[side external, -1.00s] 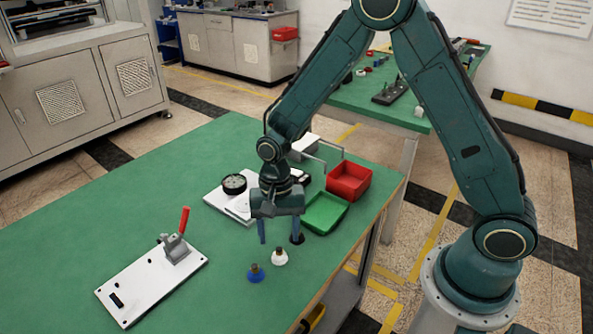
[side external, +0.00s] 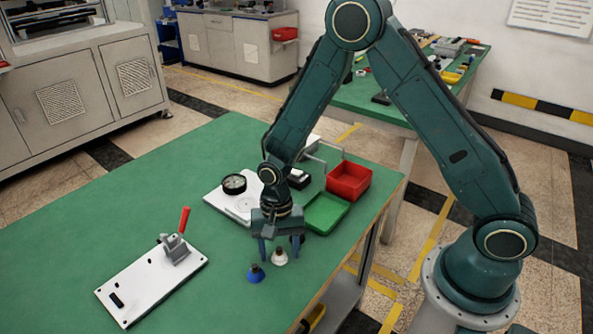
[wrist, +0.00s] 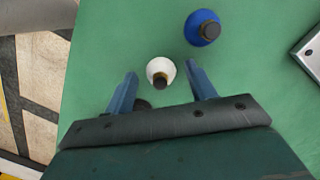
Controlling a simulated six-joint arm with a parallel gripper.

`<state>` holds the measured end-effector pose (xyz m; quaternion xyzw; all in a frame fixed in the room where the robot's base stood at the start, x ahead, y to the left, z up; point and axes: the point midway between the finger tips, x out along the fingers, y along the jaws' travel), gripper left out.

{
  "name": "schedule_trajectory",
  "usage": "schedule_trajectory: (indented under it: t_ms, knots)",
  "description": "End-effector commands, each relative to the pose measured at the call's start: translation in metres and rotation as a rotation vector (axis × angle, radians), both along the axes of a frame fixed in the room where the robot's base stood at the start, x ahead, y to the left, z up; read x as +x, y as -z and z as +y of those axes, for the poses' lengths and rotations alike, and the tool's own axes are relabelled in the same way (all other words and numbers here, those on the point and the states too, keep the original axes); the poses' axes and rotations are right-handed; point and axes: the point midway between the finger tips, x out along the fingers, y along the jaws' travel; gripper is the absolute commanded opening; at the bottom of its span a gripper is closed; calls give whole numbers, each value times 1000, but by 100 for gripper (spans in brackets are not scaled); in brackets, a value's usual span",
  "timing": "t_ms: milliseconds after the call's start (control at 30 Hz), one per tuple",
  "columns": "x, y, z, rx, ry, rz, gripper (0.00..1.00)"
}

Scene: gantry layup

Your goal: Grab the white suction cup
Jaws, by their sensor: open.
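The white suction cup (side external: 279,257) stands on the green table, a white round body with a dark fitting on top. It also shows in the wrist view (wrist: 160,71), between and slightly beyond the two fingertips. The blue suction cup (side external: 256,273) stands beside it, and in the wrist view it is at the upper right (wrist: 202,28). My gripper (side external: 281,253) is open and empty, pointing down over the white cup, its blue fingers apart on either side. In the wrist view my gripper (wrist: 161,74) shows no finger clearly touching the cup. A dark round thing (wrist: 142,105) is partly hidden by my gripper.
A white plate with a red-handled clamp (side external: 152,278) lies to the left. A green tray (side external: 326,213) and a red bin (side external: 348,181) stand behind my gripper, near a white plate with a black round part (side external: 234,184).

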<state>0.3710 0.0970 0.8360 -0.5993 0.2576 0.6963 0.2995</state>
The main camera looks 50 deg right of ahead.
Motion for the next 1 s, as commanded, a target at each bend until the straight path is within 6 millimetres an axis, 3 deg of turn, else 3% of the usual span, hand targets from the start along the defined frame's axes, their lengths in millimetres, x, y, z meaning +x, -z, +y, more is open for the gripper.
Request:
schedule_trajectory:
  t_ms: [67,300,333,767,1000]
  knots:
    - [0,0,0,0,0,0,56]
    - [0,0,0,0,0,0,10]
    - [0,0,0,0,0,0,9]
    - [0,-2,0,1,0,-1,8]
    - [1,-13,0,1,0,-2,8]
